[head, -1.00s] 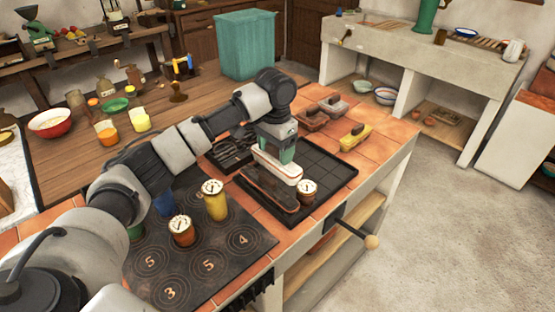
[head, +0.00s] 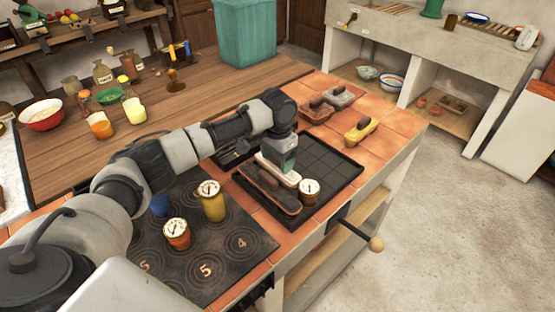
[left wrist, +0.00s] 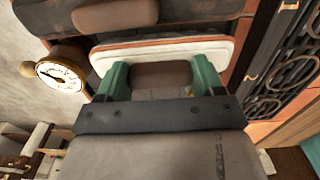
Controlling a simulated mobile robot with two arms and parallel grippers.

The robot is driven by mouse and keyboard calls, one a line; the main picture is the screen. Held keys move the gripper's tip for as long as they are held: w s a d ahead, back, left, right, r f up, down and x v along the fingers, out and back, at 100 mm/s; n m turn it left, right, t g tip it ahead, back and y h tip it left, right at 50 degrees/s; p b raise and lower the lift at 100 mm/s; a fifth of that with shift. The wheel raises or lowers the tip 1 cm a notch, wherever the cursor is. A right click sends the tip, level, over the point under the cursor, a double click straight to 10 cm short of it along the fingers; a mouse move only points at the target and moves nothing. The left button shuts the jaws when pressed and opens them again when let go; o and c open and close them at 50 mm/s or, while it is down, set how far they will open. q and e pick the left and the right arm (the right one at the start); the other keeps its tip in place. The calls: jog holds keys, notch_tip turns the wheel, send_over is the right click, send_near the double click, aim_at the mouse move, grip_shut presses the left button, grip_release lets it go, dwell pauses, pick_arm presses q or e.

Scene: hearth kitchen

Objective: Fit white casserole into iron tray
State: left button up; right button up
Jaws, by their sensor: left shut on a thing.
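The white casserole (head: 290,177) is long, with a pale side and a brown knob handle (left wrist: 160,75). My left gripper (head: 282,158) is shut on that handle, its green fingers on either side of the knob in the left wrist view (left wrist: 162,82). The casserole is over or in the black iron tray (head: 335,160), just behind a dark brown casserole (head: 265,196) lying along the tray's left part. I cannot tell whether it rests on the tray floor. The tray's right part is bare, with a grid of lines. My right gripper is not in view.
A dial-topped pot (head: 309,191) stands close to the casseroles at the tray's front. More dial-topped pots (head: 213,202) stand on the numbered black hob (head: 240,245). Black scrollwork (left wrist: 280,75) lies beside the tray.

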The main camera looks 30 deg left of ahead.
pick_arm(q)
jog(key=shift+f, duration=0.4)
jog(key=o, duration=1.4)
jog(key=shift+o, duration=0.2)
notch_tip(320, 180, up, 12)
